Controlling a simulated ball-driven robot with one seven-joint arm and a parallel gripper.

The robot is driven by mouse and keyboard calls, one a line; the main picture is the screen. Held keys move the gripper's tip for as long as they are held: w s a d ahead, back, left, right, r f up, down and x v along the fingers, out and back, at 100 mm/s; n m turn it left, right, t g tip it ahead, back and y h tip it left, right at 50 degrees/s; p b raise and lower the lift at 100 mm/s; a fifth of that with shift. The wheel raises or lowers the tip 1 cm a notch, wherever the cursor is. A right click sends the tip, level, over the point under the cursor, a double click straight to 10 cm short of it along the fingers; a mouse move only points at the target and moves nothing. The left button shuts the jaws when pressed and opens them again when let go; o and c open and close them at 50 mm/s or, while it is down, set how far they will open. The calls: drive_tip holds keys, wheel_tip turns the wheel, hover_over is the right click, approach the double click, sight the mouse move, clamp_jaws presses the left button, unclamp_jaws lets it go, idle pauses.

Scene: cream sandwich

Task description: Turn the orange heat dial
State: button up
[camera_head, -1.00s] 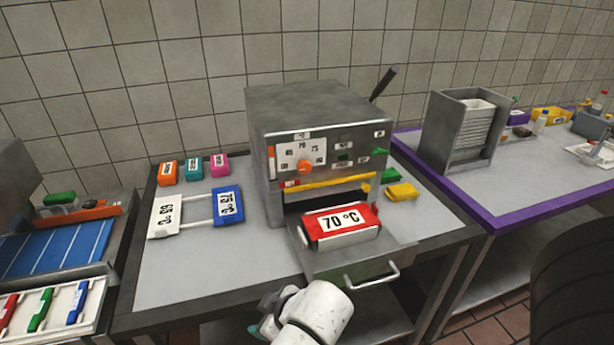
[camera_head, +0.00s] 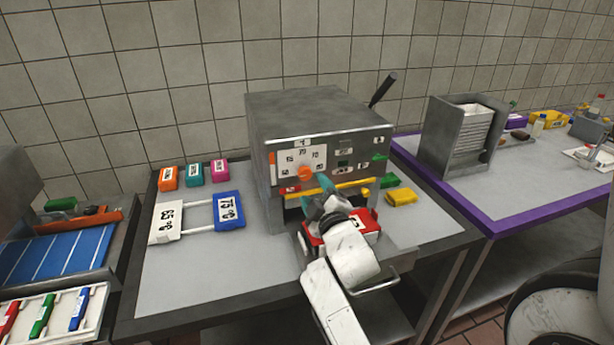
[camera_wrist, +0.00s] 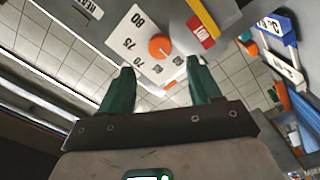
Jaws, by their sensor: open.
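The orange heat dial (camera_head: 306,172) sits on a white scale plate on the front of the grey metal machine (camera_head: 318,110). In the wrist view the orange dial (camera_wrist: 160,46) shows ahead of my gripper, between the lines of its two fingers, with 70, 75 and 80 marked around it. My gripper (camera_wrist: 161,82) has two dark green fingers, spread apart with nothing between them. In the head view my gripper (camera_head: 325,186) is just below and right of the dial, in front of the machine. I cannot tell any contact with the dial.
A red 70 °C block (camera_head: 368,222) lies on the machine's pulled-out tray, partly hidden by my arm. A yellow bar (camera_head: 335,190) crosses the machine front below the dial. White 65 °C and blue 75 °C (camera_head: 229,210) blocks lie left; a yellow block (camera_head: 401,197) lies right.

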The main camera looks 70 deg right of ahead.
sight(305, 176)
drive_tip(key=x, duration=0.6)
drive_tip(key=shift+w+d+p, duration=0.2)
drive_tip(key=shift+p, duration=0.15)
drive_tip(key=shift+c, duration=0.4)
drive_tip(key=c, duration=1)
drive_tip(key=shift+o, duration=0.2)
